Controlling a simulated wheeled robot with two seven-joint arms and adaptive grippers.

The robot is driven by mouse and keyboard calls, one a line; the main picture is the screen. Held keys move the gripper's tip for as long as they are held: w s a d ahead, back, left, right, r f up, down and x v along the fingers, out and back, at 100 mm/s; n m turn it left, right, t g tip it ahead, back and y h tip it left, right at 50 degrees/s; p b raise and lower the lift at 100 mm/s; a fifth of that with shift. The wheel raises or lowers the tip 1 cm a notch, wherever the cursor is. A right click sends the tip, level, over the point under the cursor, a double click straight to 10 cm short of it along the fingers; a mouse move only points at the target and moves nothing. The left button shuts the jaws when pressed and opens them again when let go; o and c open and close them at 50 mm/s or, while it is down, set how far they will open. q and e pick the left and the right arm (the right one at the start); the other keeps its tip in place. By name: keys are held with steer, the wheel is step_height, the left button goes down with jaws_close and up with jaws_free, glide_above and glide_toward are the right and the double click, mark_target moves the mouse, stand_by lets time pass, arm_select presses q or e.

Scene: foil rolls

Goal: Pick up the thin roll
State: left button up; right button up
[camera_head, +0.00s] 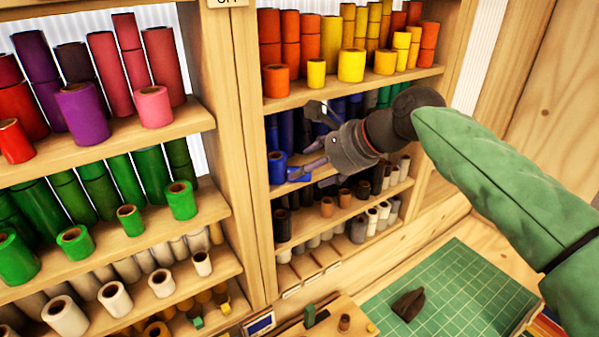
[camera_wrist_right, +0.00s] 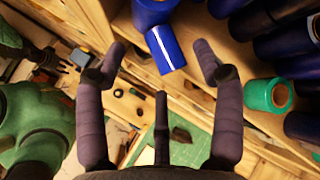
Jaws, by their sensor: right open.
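My right gripper (camera_head: 306,143) is open in front of the right shelf unit, level with the blue rolls. In the right wrist view its fingers (camera_wrist_right: 159,52) are spread apart, with a slim blue roll (camera_wrist_right: 166,50) seen between them, tilted. This roll has a bright strip along its side and looks like the thin roll. It shows small and blue by the lower finger in the head view (camera_head: 298,174). I cannot tell whether a finger touches it. A wider blue roll (camera_head: 277,167) stands beside it. What seems to be my left gripper (camera_wrist_right: 62,60) is dark and small in the right wrist view.
More dark blue rolls and a teal roll (camera_wrist_right: 268,95) crowd the same shelf. Orange and yellow rolls (camera_head: 351,66) stand on the shelf above, brown and grey ones below. A wooden upright (camera_head: 236,150) divides the units. A green cutting mat (camera_head: 460,290) with a dark object lies below right.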

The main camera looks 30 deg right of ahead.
steer(key=x, duration=0.3)
steer(key=shift+w+f, duration=0.15)
steer(key=shift+w, duration=0.1)
steer(key=shift+s, duration=0.15)
steer(key=c, duration=0.9)
steer(key=shift+o, duration=0.2)
steer(key=shift+p, duration=0.3)
steer(key=shift+s+r+p, duration=0.15)
steer(key=shift+r+p, duration=0.25)
steer(key=shift+r, duration=0.1)
step_height(320, 180, up, 5)
steer(key=p, duration=0.5)
steer(key=shift+r, duration=0.2)
steer(key=shift+r+p, duration=0.4)
steer(key=s+d+b, duration=0.1)
steer(key=s+b, duration=0.4)
steer(key=s, duration=1.4)
steer(key=shift+s+d, duration=0.3)
